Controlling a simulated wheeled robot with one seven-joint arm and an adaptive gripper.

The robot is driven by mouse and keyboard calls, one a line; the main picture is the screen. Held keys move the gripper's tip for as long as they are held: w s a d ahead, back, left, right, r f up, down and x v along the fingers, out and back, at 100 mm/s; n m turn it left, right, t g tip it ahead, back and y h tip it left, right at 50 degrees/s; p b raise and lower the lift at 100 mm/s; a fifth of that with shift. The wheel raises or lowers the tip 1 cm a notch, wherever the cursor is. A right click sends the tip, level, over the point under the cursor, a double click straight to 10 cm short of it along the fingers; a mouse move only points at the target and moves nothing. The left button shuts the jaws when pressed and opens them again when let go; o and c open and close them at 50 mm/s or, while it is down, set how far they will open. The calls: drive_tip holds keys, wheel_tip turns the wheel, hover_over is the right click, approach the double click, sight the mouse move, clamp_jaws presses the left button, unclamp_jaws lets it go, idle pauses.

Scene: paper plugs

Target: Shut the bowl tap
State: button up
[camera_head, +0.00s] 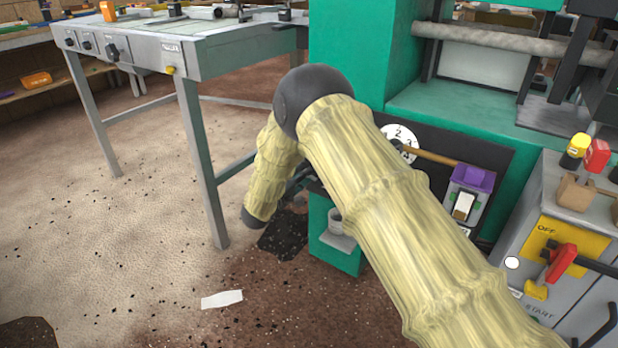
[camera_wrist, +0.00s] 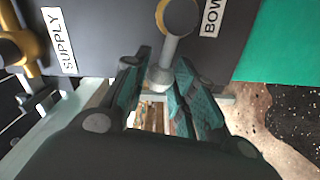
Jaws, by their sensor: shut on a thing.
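In the wrist view, the bowl tap (camera_wrist: 169,50) has a grey lever with a rounded knob, running down from a brass-coloured ring on a dark panel. A white label (camera_wrist: 212,14) beside it reads "BOW" before it is cut off. My gripper (camera_wrist: 162,72) has its two dark and teal fingers on either side of the lever's knob end and is shut on it. In the head view, the tap and my gripper's fingers are hidden behind my arm.
Another brass tap (camera_wrist: 22,48) is left of it in the wrist view, by a "SUPPLY" label (camera_wrist: 57,40). In the head view, a grey metal table (camera_head: 190,62) stands left and a green machine (camera_head: 350,45) behind. A paper scrap (camera_head: 221,299) lies on the floor.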

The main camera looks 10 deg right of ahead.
drive_tip(key=shift+d+r+m, duration=0.1)
drive_tip(key=shift+r+m, duration=0.05)
drive_tip(key=shift+m, duration=0.15)
drive_tip(key=m, duration=0.1)
drive_tip(key=r+m+p, duration=0.1)
drive_tip(key=m+p, duration=0.1)
drive_tip(key=shift+s+d+r, duration=0.15)
drive_tip(key=shift+s+d, duration=0.1)
drive_tip(key=shift+s, duration=0.05)
drive_tip(key=shift+s+d+r+m+p, duration=0.25)
drive_tip(key=shift+m+p, duration=0.2)
drive_tip(key=shift+m, duration=0.35)
drive_tip(key=shift+s+d+r+m+p, duration=0.15)
drive_tip(key=shift+r+m+p, duration=0.25)
drive_tip(key=shift+m, duration=0.4)
